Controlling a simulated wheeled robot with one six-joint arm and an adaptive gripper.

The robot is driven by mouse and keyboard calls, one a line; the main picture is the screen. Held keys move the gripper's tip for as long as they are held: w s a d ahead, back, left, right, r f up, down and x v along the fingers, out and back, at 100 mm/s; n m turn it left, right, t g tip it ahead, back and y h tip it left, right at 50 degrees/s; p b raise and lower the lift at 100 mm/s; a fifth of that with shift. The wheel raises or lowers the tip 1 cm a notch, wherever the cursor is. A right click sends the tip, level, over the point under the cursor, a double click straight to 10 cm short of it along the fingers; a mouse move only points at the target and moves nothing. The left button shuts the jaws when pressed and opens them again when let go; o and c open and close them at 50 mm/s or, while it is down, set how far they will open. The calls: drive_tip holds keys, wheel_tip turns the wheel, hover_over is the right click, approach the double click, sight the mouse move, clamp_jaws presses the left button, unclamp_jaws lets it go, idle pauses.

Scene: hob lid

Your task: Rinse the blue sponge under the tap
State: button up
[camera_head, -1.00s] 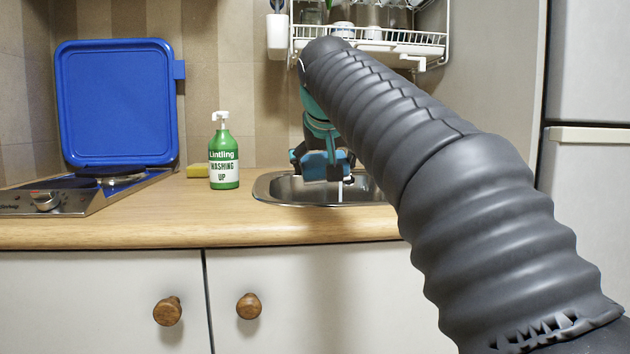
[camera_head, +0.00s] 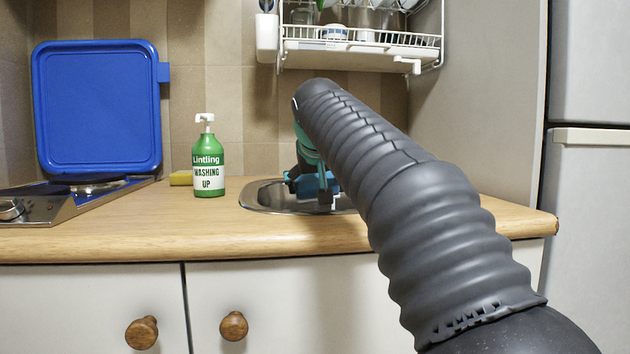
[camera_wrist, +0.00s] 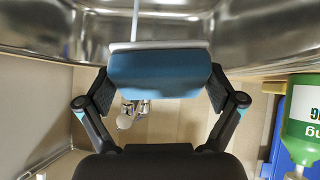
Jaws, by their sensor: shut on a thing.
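My gripper (camera_wrist: 160,100) is shut on the blue sponge (camera_wrist: 160,72), with one finger on each side of it. In the head view the sponge (camera_head: 322,180) shows partly, low at the sink (camera_head: 268,197), behind my arm. The wrist view looks upside down, with the steel sink (camera_wrist: 250,25) at the top. The chrome tap (camera_wrist: 135,112) shows between my fingers, beyond the sponge. A thin pale streak like running water (camera_wrist: 135,20) meets the sponge's edge in the picture. I cannot tell whether it touches the sponge. In the head view my arm hides the tap.
A green washing-up bottle (camera_head: 208,170) and a yellow sponge (camera_head: 181,178) stand left of the sink. The hob (camera_head: 50,205) with its raised blue lid (camera_head: 98,108) is farther left. A white dish rack (camera_head: 360,50) hangs above. The worktop front (camera_head: 200,232) is clear.

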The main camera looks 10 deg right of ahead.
sight(319, 182)
drive_tip(key=w+d+f+p, duration=0.1)
drive_tip(key=w+p, duration=0.3)
drive_tip(key=w, duration=0.4)
drive_tip(key=shift+w+d+f, duration=0.25)
drive_tip(key=shift+d+f, duration=0.1)
drive_tip(key=shift+d, duration=0.3)
